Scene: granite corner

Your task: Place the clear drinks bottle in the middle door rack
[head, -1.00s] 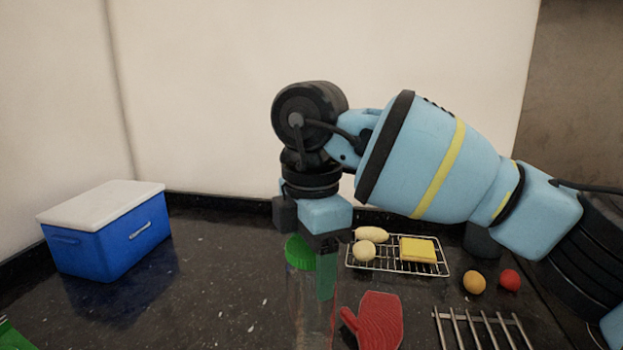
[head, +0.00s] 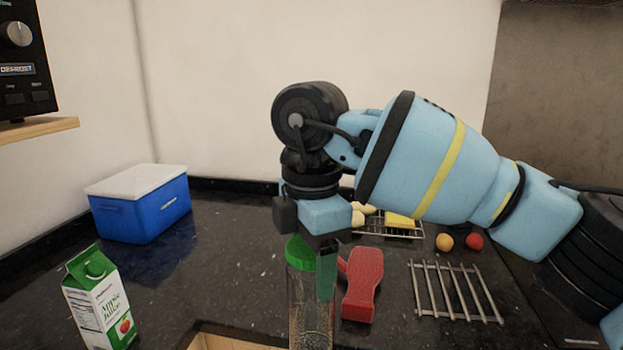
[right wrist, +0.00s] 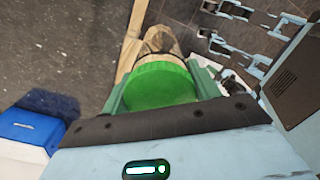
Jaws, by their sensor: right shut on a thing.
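The clear drinks bottle (head: 306,310) has a green cap (head: 301,252) and stands upright below my right gripper (head: 325,275). The gripper is shut on it near the cap. In the right wrist view the green cap (right wrist: 160,84) sits between the two fingers of my right gripper (right wrist: 165,90), with the bottle's body (right wrist: 152,42) beyond it. The bottle's bottom is cut off in the head view. My left gripper is not in view. No door rack can be made out in these frames.
A juice carton (head: 98,300) stands at the left, before a blue cooler (head: 140,212). A red mitt (head: 361,284), a metal trivet (head: 455,292) and a wire rack (head: 400,231) lie to the right. A wooden edge (head: 215,341) shows at the bottom. An appliance (head: 22,60) is at upper left.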

